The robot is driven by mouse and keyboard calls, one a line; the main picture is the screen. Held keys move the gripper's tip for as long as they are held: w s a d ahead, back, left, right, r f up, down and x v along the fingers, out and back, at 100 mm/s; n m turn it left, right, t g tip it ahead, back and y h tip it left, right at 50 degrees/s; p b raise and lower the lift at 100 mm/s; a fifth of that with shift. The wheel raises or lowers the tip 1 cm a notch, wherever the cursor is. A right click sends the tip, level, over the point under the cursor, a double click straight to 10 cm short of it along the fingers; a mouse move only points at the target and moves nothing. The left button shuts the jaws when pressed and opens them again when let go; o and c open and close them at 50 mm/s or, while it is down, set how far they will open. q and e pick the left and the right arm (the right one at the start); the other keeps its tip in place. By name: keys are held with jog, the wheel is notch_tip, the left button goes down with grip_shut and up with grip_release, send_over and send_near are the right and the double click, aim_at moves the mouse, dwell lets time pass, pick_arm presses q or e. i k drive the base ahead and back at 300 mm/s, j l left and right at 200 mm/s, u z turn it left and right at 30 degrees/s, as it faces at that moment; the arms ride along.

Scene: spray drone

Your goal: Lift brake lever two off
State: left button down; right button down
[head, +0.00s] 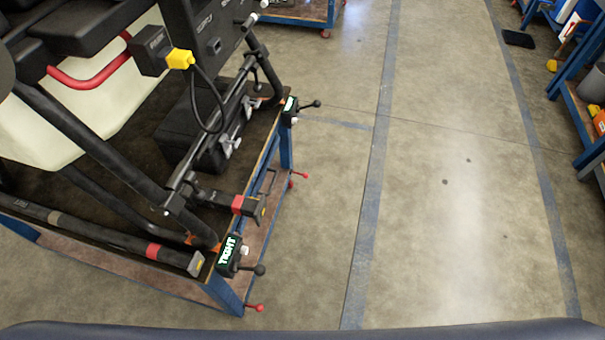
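Several levers show on the blue-framed workbench (225,296) at the left. A red-knobbed lever (255,307) sticks out low at the near corner leg. Another red-knobbed lever (301,175) sticks out low at the far leg. Higher up, a black-knobbed lever (256,269) projects from a dark block with a lit label reading TIGHT (227,251). A second black-knobbed lever (312,104) projects from a similar block (290,106) at the far corner. No number shows, so I cannot tell which is lever two. Neither gripper is in view.
The drone frame (110,145) with black tubes and a pale tank (35,130) fills the workbench top. Shelving (580,125) stands at the right edge. The concrete floor (455,210) between is clear.

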aim_at(305, 175)
jog(key=u, duration=0.4)
jog(key=i+l+u, duration=0.15)
jog(key=l+u, duration=0.3)
jog(key=l, duration=0.15)
jog(key=i+l+u, duration=0.1)
jog(key=l+u, duration=0.35)
jog(key=l, duration=0.2)
jog(key=l+u, duration=0.45)
jog(key=l, duration=0.2)
jog(key=k+l, duration=0.1)
jog(key=l, duration=0.45)
jog(key=k+l, duration=0.1)
jog(key=l, duration=0.45)
jog(key=k+l+u, duration=0.1)
jog(key=l, duration=0.45)
